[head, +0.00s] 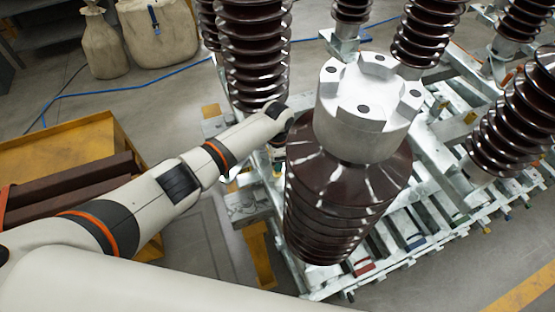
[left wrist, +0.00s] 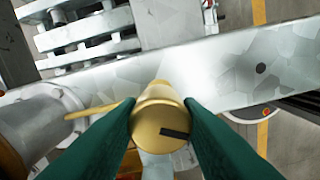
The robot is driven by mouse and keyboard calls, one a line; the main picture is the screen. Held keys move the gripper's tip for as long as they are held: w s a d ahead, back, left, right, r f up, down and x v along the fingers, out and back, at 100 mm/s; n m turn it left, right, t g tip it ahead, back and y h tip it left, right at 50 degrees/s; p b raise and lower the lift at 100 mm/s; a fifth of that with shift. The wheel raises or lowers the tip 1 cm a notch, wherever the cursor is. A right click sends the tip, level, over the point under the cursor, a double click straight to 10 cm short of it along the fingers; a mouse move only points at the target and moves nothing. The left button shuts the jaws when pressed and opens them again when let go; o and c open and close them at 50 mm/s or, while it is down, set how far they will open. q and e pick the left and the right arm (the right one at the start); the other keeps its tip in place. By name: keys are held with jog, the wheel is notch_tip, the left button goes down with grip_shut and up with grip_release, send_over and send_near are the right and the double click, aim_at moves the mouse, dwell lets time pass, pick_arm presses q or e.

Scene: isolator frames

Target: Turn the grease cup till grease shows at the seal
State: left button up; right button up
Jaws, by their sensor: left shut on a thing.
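In the left wrist view the brass grease cup (left wrist: 160,112) sits between the two green fingers of my left gripper (left wrist: 161,122), which is shut on its sides. A dark bar-shaped mark lies across the cup's round end. A thin brass rod (left wrist: 95,109) reaches left from behind the cup, towards a grey cylindrical part (left wrist: 35,120). I cannot make out any grease or the seal. In the head view my left gripper (head: 278,150) is small, beside the large front insulator, and the cup cannot be made out there. My right gripper is in neither view.
The large brown insulator (head: 335,195) with a grey metal cap (head: 365,105) stands just right of my left gripper. Another ribbed insulator (head: 255,50) rises behind it. A galvanized frame (head: 430,220) lies below. A yellow bin (head: 95,140) stands left, and a blue cable crosses the floor.

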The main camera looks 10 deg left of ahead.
pick_arm(q)
jog(key=shift+r+m, duration=0.1)
jog(key=shift+m, duration=1)
jog(key=o, duration=1)
jog(key=shift+c, duration=0.2)
